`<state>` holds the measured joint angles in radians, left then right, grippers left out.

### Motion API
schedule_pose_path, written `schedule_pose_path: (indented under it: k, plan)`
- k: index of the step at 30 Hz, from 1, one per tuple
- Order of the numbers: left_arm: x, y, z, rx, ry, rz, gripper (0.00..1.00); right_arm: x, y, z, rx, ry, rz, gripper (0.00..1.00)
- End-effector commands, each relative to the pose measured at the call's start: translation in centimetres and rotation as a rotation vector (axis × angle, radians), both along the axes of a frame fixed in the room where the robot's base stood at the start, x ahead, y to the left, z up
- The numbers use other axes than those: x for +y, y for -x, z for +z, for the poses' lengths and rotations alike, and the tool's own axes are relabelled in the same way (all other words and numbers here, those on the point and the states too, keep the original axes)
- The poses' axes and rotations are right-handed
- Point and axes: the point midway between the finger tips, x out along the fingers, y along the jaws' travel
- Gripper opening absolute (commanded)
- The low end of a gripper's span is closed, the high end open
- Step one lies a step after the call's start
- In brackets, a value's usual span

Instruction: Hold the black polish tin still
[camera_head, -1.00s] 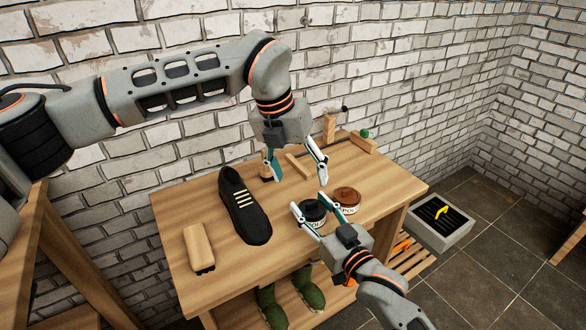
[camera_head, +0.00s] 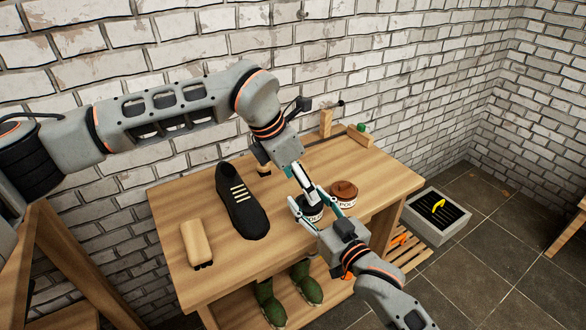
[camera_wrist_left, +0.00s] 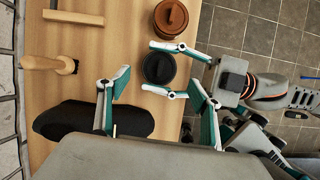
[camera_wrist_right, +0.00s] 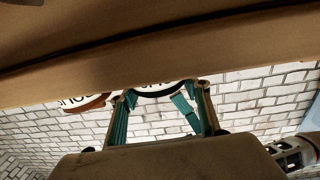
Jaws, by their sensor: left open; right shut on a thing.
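The black polish tin (camera_head: 313,214) stands on the wooden bench near its front edge, partly hidden by both grippers. In the left wrist view the tin (camera_wrist_left: 158,68) shows its round black lid from above. My right gripper (camera_head: 319,211) has a finger on each side of the tin and is shut on it; its fingers also flank the tin in the right wrist view (camera_wrist_right: 163,95). My left gripper (camera_head: 308,194) is over the tin, pointing down. In the left wrist view the left gripper's fingers (camera_wrist_left: 158,88) are apart and empty; contact with the lid cannot be told.
A brown polish tin (camera_head: 344,189) stands close to the right of the black one. A black shoe (camera_head: 240,205) and a wooden brush (camera_head: 197,243) lie to the left. Green boots (camera_head: 302,282) stand below the bench top. A grey tray (camera_head: 440,229) is on the floor.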

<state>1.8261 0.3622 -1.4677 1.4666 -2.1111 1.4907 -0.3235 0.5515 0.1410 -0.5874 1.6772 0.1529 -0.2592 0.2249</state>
Motion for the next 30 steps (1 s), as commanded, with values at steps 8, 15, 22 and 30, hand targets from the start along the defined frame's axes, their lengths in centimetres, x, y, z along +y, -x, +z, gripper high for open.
schedule_pose_path:
  k: [8, 15, 22, 30]
  plan:
    - [-1.4, -0.9, -3.9, 0.001, 0.001, 0.001, 0.65, 0.0, 0.0, 0.0, 0.0, 0.0, 0.0, 0.08]
    - [-1.8, -1.2, -5.2, 0.0, 0.001, 0.001, 0.65, 0.0, 0.0, 0.0, 0.0, 0.0, 0.0, 0.08]
    - [-1.8, -1.2, -5.2, -0.001, 0.001, 0.002, 0.65, 0.0, 0.0, 0.0, 0.0, 0.0, 0.0, 0.08]
    - [-1.8, -1.2, -5.2, -0.001, 0.001, 0.002, 0.2, 0.0, 0.0, 0.0, 0.0, 0.0, 0.0, 0.08]
